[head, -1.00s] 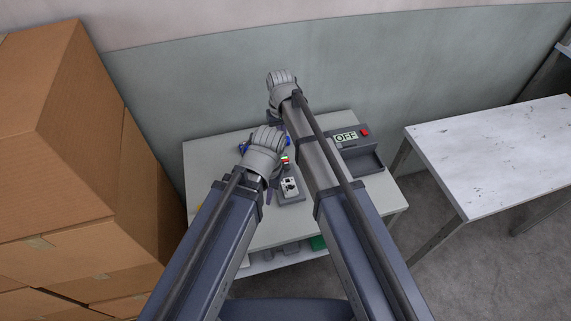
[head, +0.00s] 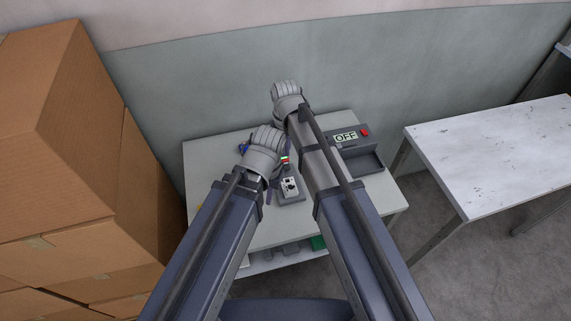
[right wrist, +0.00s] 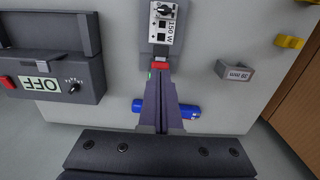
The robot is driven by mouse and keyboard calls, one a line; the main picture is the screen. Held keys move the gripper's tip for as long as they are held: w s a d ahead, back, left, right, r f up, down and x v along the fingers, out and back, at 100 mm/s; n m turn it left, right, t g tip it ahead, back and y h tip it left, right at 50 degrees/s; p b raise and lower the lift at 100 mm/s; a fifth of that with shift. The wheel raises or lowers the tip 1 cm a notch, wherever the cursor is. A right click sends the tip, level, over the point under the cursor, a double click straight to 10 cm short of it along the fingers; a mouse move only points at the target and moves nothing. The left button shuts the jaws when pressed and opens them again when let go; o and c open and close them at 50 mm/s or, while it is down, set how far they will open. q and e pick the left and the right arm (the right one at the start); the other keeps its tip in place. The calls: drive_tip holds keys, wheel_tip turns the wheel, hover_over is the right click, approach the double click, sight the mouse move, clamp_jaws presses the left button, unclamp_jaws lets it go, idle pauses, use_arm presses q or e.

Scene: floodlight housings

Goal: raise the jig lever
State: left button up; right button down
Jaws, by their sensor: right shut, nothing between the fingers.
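My right gripper (right wrist: 159,82) is shut and empty in the right wrist view. Its fingertips are by a small red part (right wrist: 160,63) at the end of the grey 150 W unit; I cannot tell whether they touch. A blue cylindrical part (right wrist: 187,111) shows on both sides of the fingers. I cannot tell which part is the jig lever; the fingers hide much of this spot.
The grey unit with a dial (head: 290,187) lies mid-table. A dark box with an OFF display (head: 346,136) and red button stands at the right. A 38 mm block (right wrist: 235,73) and a yellow part (right wrist: 289,41) are on the table. Cardboard boxes (head: 60,130) rise at the left.

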drive_tip(key=s, duration=0.3)
drive_tip(key=shift+d, duration=0.4)
drive_tip(key=shift+f, duration=0.1)
